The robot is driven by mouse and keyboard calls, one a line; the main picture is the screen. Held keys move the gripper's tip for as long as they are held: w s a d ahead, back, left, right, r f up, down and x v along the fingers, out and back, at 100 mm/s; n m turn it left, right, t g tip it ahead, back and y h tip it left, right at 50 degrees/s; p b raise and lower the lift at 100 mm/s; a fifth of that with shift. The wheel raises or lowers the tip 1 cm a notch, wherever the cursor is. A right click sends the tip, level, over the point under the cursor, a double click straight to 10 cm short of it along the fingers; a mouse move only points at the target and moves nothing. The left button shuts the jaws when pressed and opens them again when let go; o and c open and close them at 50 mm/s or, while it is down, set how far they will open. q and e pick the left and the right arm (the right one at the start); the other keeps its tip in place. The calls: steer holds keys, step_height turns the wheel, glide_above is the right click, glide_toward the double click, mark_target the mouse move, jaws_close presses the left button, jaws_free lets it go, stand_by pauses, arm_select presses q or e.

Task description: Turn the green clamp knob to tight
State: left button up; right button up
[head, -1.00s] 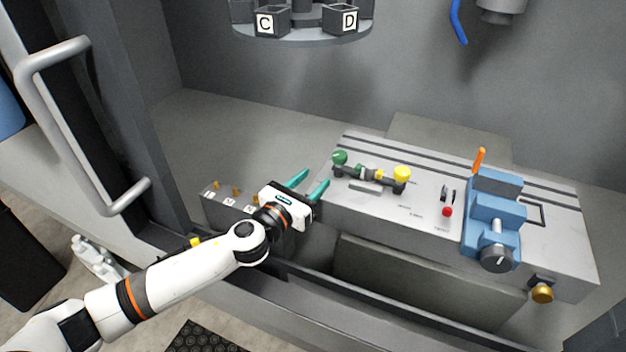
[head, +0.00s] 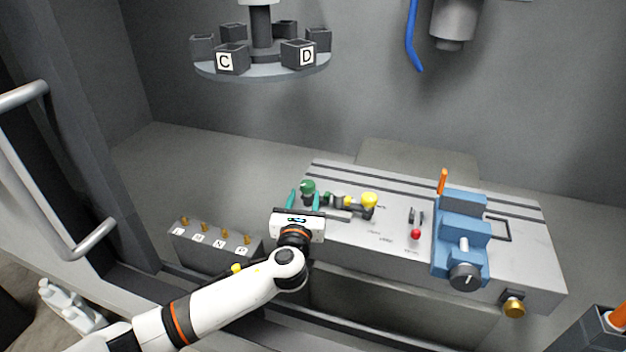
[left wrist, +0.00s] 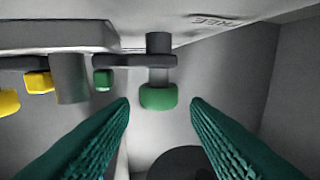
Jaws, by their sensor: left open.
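The green clamp knob (head: 307,187) sits at the left end of a dark bar on the grey fixture table (head: 385,245). A yellow knob (head: 369,200) is at the bar's other end. My left gripper (head: 304,199) is open, its teal fingers pointing at the green knob. In the left wrist view the green knob (left wrist: 158,97) shows between and just beyond the fingertips, with no visible contact. A smaller green piece (left wrist: 103,80) and a yellow piece (left wrist: 39,82) are beside it there. Any mark for tight cannot be read. My right gripper is not clearly in view.
A blue vise (head: 461,235) with a black knob stands on the right of the table, near a red button (head: 415,234). A box with several brass switches (head: 208,231) is at the left. A carousel with lettered boxes (head: 262,68) hangs above.

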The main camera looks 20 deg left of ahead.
mark_target(308, 180)
arm_select(q)
steer(key=w, duration=0.4)
steer(key=w+a, duration=0.1)
steer(key=w, duration=0.2)
steer(key=shift+w, duration=0.1)
steer(key=shift+c, duration=0.3)
steer(key=c, duration=0.6)
